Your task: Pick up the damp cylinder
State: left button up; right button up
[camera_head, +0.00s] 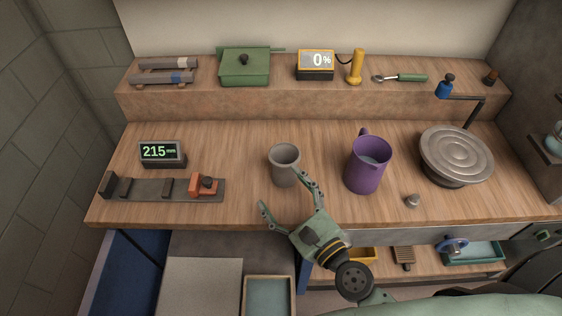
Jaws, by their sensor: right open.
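A grey open-topped cylinder (284,167) stands upright on the wooden bench, left of the purple jug; it looks like the damp cylinder, though dampness cannot be told from the picture. My right gripper (287,192) is open and empty at the front of the bench. One finger reaches up close to the cylinder's lower right side; the other is lower, to its front left. I cannot tell if the near finger touches it. My left gripper is not in view.
A purple jug (368,164) stands close right of the gripper, with a small grey knob-like piece (412,201) beyond. A banding wheel (456,154) is at right. A display reading 215 (162,153) and a dark rail with an orange slider (203,186) are at left. Bench between rail and cylinder is clear.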

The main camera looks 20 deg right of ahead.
aim_at(289, 172)
jog(key=d+m+h, duration=0.1)
jog(key=m, duration=0.1)
jog(key=w+d+f+m+h, duration=0.1)
jog(key=m, duration=0.1)
jog(key=d+m+h, duration=0.1)
jog(key=d+m, duration=0.1)
jog(key=shift+w+f, duration=0.15)
jog(key=shift+w, duration=0.15)
jog(key=shift+w+m, duration=0.3)
jog(key=w+p, duration=0.1)
jog(key=w, duration=0.2)
jog(key=w+a+p, duration=0.1)
jog(key=w+p, duration=0.1)
jog(key=w, duration=0.1)
jog(key=shift+a+r, duration=0.1)
jog(key=shift+r, duration=0.1)
jog(key=shift+w+f, duration=0.1)
jog(key=shift+w, duration=0.3)
jog(key=c, duration=1.5)
